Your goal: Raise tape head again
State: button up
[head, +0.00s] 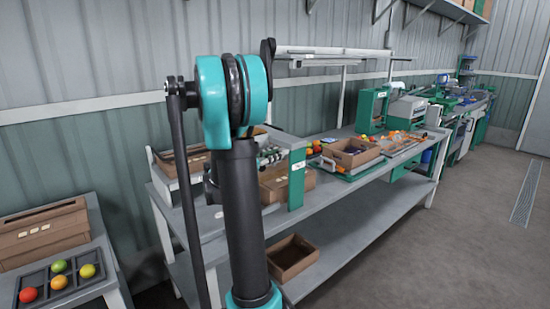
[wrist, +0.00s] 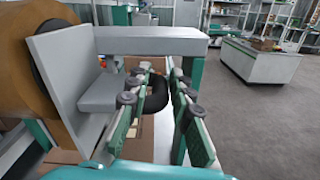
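The tape head is close in the wrist view: a grey upright plate and block (wrist: 100,95) with a large brown tape roll (wrist: 32,65) on its left side. A grey crossbar (wrist: 150,40) runs out to the right from it.
A long grey bench (head: 350,198) runs back to the right with an open carton (head: 350,152) on it. Another open box (head: 293,257) sits on its lower shelf. A side table at left holds a brown carton (head: 45,233) and a tomato tray (head: 40,279). The floor at right is clear.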

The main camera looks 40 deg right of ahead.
jog(key=shift+o, duration=1.2)
jog(key=shift+f, duration=0.1)
jog(key=s+a, duration=0.1)
jog(key=a, duration=1.1)
jog(key=s+a+f+m+t+y, duration=0.1)
jog(key=s+a+f+m+y, duration=0.25)
jog(key=f, duration=0.35)
jog(key=s+a+f+m+y, duration=0.3)
jog(key=s+f+m+y, duration=0.15)
jog(key=f, duration=0.35)
jog(key=s+a+f+m+y, duration=0.4)
jog(key=a+y, duration=0.1)
jog(key=a, duration=0.4)
jog(key=s+a+f+m+t+y, duration=0.1)
jog(key=s+a+f+m+y, duration=0.3)
jog(key=a, duration=0.4)
jog(key=shift+s+a+f+m+t+y, duration=0.3)
jog(key=shift+s+a+f+y, duration=0.15)
jog(key=shift+s, duration=0.35)
jog(key=shift+d, duration=0.15)
